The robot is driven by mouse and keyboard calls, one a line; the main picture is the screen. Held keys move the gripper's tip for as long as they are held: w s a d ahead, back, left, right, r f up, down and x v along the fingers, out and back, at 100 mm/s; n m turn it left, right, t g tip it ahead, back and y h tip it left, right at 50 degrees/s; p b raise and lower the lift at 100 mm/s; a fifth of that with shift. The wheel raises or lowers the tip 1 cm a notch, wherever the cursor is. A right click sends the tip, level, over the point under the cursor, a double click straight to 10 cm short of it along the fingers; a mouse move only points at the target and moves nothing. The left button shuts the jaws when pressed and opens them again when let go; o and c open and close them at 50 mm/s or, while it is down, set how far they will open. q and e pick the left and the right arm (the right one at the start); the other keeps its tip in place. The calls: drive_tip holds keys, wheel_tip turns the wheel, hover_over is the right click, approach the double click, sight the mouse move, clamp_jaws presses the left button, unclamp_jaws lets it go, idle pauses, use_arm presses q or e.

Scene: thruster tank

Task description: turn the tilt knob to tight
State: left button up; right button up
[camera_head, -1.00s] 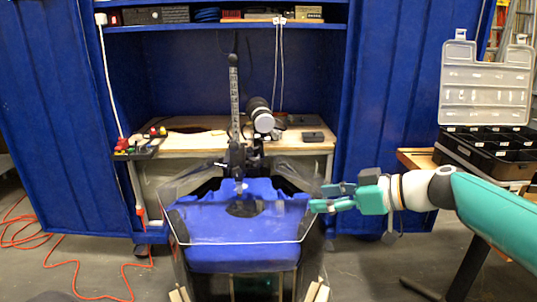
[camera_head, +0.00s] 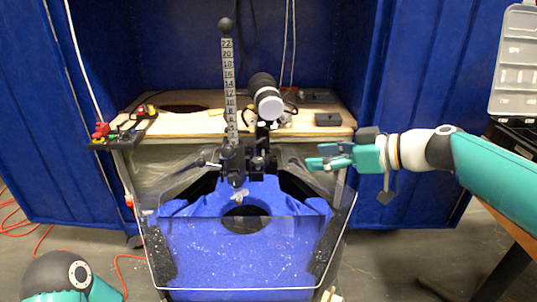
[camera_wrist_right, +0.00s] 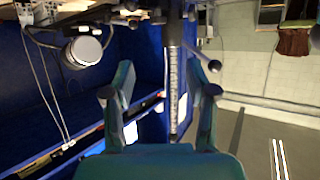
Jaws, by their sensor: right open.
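The thruster mount (camera_head: 245,158) is a black clamp assembly at the back rim of the blue tank, with a numbered shaft (camera_head: 228,85) standing upright from it. Small dark knobs and levers show on the mount, one with a ball end (camera_head: 201,162) at its left; I cannot tell which is the tilt knob. My right gripper (camera_head: 318,163) is open and empty, right of the mount and apart from it, pointing left. In the right wrist view the open fingers (camera_wrist_right: 162,85) frame the shaft (camera_wrist_right: 174,90) beyond them, with a ball-ended lever (camera_wrist_right: 216,66) near the right finger.
The water tank (camera_head: 240,250) has clear walls. Behind it, a wooden bench (camera_head: 195,125) carries a dark box (camera_head: 328,119) and a tray of coloured parts (camera_head: 120,135). A black-and-white cylinder (camera_head: 268,100) stands right of the shaft. An organizer case (camera_head: 515,75) is at the far right.

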sight(260, 161)
drive_tip(key=p+x, duration=0.1)
drive_tip(key=x, duration=1.4)
drive_tip(key=shift+w+a+f, duration=0.1)
drive_tip(key=shift+w+a, duration=0.05)
drive_tip(key=shift+w, duration=0.25)
drive_tip(key=shift+c, duration=0.3)
clamp_jaws()
